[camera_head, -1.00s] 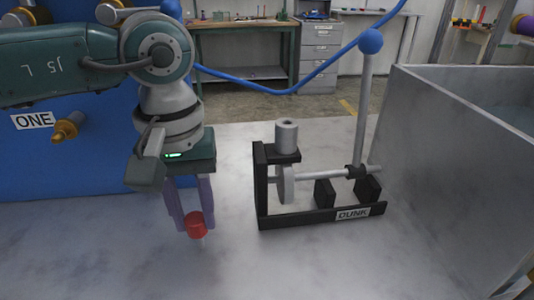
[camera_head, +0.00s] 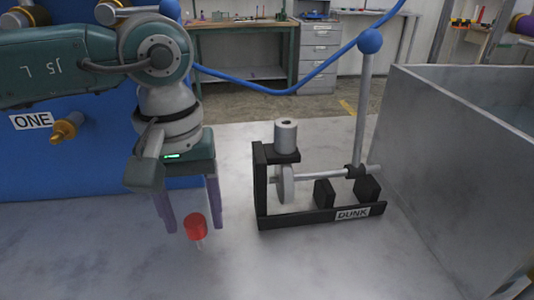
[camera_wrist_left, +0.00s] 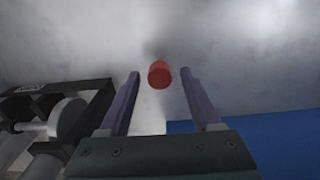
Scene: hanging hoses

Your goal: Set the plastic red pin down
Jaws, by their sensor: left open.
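The red pin (camera_head: 196,226) has a red head and a thin pale shaft pointing down. It is between and just below the fingertips of my left gripper (camera_head: 191,224), a little tilted, over the grey table. The fingers are spread apart, with a gap on each side of the pin. In the left wrist view the red pin (camera_wrist_left: 159,75) also shows between the open fingers (camera_wrist_left: 160,73), touching neither. I cannot tell whether the shaft touches the table. My right gripper is not in view.
A black stand marked DUNK (camera_head: 320,214) with a crank and blue-knobbed lever stands right of my gripper. A grey metal tub (camera_head: 440,160) is at the right. A blue panel marked ONE (camera_head: 60,170) is behind on the left. The front table is clear.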

